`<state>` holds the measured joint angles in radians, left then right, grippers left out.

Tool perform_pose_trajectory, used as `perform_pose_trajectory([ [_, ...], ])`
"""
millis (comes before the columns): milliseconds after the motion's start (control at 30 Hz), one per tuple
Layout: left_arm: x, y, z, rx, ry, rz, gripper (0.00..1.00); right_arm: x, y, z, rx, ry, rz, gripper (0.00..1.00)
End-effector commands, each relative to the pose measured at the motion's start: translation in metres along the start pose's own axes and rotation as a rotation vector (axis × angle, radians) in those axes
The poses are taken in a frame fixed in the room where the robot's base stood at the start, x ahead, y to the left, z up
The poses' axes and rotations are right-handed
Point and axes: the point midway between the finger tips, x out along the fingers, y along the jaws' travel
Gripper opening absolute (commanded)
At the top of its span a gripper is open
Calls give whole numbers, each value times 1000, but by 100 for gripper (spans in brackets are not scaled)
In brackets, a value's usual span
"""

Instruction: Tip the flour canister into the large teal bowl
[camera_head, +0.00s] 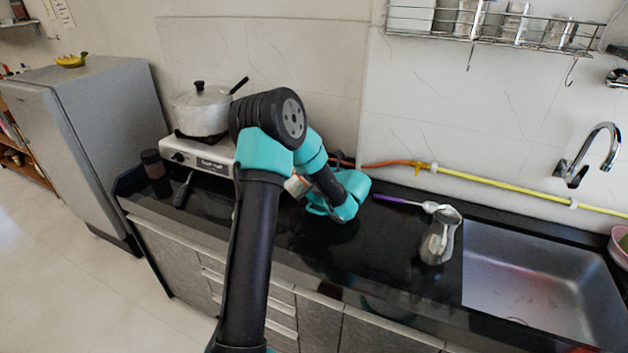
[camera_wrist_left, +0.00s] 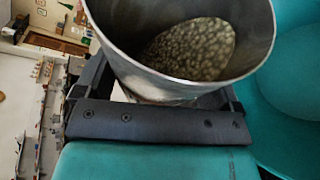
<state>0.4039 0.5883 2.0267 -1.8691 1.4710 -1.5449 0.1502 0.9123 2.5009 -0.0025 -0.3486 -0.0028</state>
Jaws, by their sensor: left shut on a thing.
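The flour canister (camera_wrist_left: 110,40) is a grey metal cylinder in the left wrist view, with a speckled, grainy surface inside its open mouth. My left gripper (camera_wrist_left: 160,115) is shut on it, with a jaw at each side. A large curved teal surface (camera_wrist_left: 297,75), which looks like the teal bowl, lies close to the canister on the right. I cannot tell whether they touch or whether anything pours. In the head view my left arm hides most of the gripper and canister, and the bowl cannot be clearly told from my teal arm parts. My right gripper is out of view.
A silver pitcher (camera_head: 439,237) and a purple-handled utensil (camera_head: 398,201) are on the dark counter, left of the sink (camera_head: 535,285). A stove (camera_head: 200,155) with a lidded pot (camera_head: 201,110) and a dark jar (camera_head: 156,174) stand left of my arm.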

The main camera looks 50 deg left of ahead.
Motion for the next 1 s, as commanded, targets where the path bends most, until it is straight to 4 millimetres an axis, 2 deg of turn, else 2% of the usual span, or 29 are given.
perform_pose_trajectory([
  [300, 1, -3, -2, 123, 12, 53, 44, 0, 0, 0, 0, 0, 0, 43],
  [833, 1, -3, -2, 127, 12, 54, 44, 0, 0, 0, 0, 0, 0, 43],
  [1000, 1, -3, -1, 175, 17, 73, 44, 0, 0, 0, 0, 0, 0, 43],
])
